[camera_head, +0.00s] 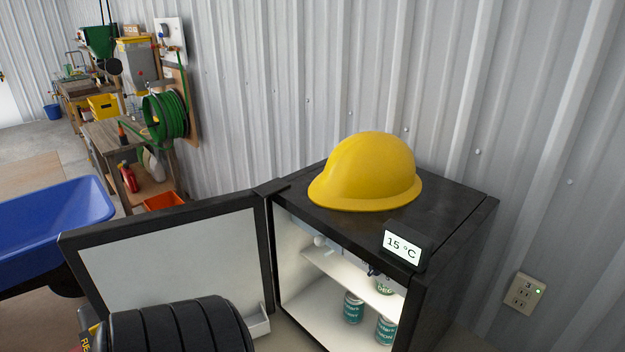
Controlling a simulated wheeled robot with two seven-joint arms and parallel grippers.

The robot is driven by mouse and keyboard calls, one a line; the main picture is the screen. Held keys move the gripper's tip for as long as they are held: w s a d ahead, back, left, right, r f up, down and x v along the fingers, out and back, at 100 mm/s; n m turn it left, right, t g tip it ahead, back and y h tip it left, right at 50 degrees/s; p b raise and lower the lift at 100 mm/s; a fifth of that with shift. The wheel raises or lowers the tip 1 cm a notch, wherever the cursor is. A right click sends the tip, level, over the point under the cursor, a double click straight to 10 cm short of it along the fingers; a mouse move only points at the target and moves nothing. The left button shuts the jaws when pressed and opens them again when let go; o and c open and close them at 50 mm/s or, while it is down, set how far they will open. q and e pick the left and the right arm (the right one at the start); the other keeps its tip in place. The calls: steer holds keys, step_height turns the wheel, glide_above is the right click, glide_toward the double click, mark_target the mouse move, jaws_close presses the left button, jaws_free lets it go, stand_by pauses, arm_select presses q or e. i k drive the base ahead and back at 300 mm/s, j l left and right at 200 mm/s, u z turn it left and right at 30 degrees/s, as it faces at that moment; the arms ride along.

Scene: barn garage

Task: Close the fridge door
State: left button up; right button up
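The small black fridge (463,262) stands against the corrugated wall, its lit white inside facing front left. Its door (170,260) is wide open, hinged at the fridge's left front edge and swung out to the left, with its white inner face showing. A white door shelf (257,325) sits low on that face. The door's lower left part is hidden behind a black ridged object. Neither of my grippers is in view.
A yellow hard hat (366,172) and a 15 °C display (402,247) are on the fridge top. Several cans (353,308) stand inside. A black ridged object (180,328) is in front of the door. A blue tub (55,232) is left of the door.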

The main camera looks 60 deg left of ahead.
mark_target(219, 245)
steer(key=j+u, duration=0.1)
steer(key=u, duration=1.3)
steer(key=k+j+u, duration=0.15)
steer(key=j, duration=0.4)
steer(key=j+u, duration=0.2)
steer(key=j, duration=0.3)
